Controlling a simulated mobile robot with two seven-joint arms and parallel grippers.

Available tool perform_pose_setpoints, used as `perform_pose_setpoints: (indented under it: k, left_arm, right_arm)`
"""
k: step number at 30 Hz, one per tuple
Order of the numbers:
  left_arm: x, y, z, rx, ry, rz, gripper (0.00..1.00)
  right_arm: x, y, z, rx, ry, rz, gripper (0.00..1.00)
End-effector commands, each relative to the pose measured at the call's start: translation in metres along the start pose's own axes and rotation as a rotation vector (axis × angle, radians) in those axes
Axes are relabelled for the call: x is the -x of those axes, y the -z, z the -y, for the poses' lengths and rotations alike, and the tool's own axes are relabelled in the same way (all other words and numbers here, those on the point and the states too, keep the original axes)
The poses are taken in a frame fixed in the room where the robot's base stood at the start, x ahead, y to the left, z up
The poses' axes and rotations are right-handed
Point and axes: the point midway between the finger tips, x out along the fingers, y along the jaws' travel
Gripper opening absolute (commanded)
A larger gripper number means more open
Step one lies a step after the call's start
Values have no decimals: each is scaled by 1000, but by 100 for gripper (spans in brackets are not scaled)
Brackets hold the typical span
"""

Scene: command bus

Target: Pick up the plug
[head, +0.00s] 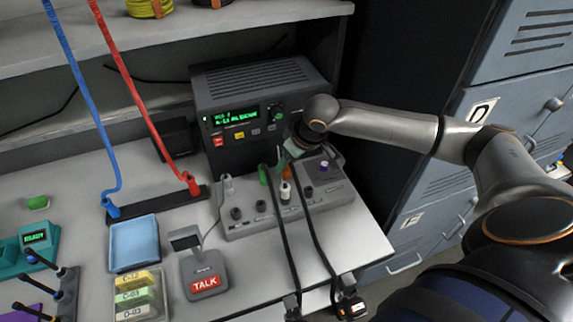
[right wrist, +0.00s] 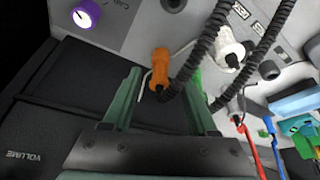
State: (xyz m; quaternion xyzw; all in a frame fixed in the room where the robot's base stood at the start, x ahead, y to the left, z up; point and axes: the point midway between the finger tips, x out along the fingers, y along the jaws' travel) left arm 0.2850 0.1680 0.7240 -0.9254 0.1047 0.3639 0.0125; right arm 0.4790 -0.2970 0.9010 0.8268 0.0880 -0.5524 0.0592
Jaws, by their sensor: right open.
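Several plugs stand in a grey socket panel (head: 240,228) in front of a dark radio unit. The white plug (head: 285,190) and green plug (head: 263,176) show in the head view. The orange plug (head: 287,173) is partly hidden near my right gripper (head: 295,150). In the right wrist view my right gripper (right wrist: 163,82) is open, with two green fingers. The orange plug (right wrist: 160,64) appears between the fingertips, with no clear contact. The green plug (right wrist: 197,85) is close to the right finger there, and the white plug (right wrist: 226,50) lies beyond. My left gripper is out of view.
Black cords (head: 281,228) run from the panel over the table's front edge. The dark radio unit (head: 260,90) stands close behind the gripper. A TALK handset stand (head: 204,275) and blue tray (head: 134,243) are to the left. Grey lockers (head: 430,185) are at right.

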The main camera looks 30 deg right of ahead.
Motion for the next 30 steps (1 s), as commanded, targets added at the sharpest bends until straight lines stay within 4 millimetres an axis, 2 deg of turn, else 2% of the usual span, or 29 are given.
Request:
perform_pose_setpoints:
  k: [7,22,30]
  left_arm:
    - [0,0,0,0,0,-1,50]
    - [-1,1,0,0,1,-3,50]
    - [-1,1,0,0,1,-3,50]
  right_arm:
    - [-2,0,0,1,0,1,58]
    - [-2,0,0,0,0,0,2]
    - [-2,0,0,0,0,0,0]
